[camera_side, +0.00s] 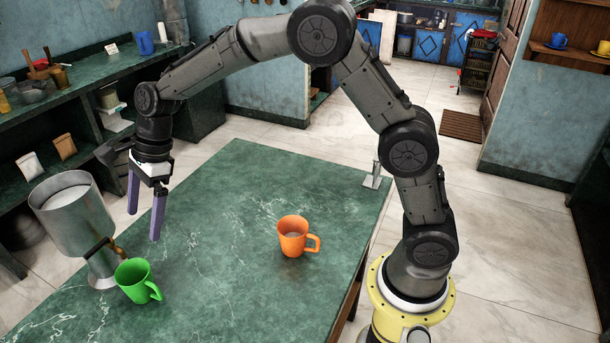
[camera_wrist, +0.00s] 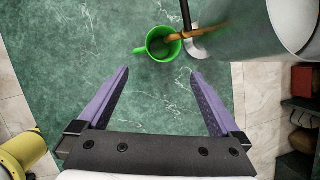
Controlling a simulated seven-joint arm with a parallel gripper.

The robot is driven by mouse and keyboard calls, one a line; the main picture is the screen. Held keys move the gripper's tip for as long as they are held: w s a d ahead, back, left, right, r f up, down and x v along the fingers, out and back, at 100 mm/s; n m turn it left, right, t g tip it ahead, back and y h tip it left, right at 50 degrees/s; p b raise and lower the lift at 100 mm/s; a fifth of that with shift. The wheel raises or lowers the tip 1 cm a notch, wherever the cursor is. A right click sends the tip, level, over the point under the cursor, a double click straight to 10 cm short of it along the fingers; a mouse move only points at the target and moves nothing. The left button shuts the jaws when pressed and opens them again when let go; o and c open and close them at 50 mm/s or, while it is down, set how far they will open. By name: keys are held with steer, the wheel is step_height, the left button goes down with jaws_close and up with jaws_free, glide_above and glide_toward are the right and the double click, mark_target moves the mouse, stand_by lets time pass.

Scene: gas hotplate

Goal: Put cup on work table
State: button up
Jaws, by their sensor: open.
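A green cup (camera_side: 138,281) stands upright on the green marble work table (camera_side: 215,200), at the table's left front in the side view. In the wrist view the green cup (camera_wrist: 160,44) lies ahead of my fingers, with its handle to the left. An orange cup (camera_side: 296,237) stands upright near the table's middle right, handle to the right. My gripper (camera_side: 145,215) is open and empty, with purple fingers pointing down above the table, behind the green cup. In the wrist view my gripper (camera_wrist: 160,82) shows bare table between its fingers.
A metal dispenser (camera_side: 78,220) stands beside the green cup, its tap over or close to the cup. A small metal holder (camera_side: 375,177) is at the table's right edge. Shelves (camera_side: 60,95) line the left wall. The middle of the table is clear.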

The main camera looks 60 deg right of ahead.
steer(key=s+d+r+n+t+h, duration=0.1)
steer(key=s+d+r+n, duration=0.4)
steer(key=s, duration=0.3)
steer(key=s+d+r+n+t+h, duration=0.1)
steer(key=s+d+r+n, duration=0.45)
steer(key=s, duration=0.25)
steer(key=s+d+f+n+h, duration=0.1)
steer(key=s+d+n, duration=0.1)
steer(key=s+n, duration=0.3)
steer(key=s+d+f+n+t+h, duration=0.1)
steer(key=s+d+n, duration=0.2)
steer(key=s, duration=0.8)
steer(key=n, duration=0.2)
steer(key=shift+s+d+f+n+t, duration=0.2)
steer(key=shift+d+n+t, duration=0.1)
steer(key=shift+d+n, duration=0.05)
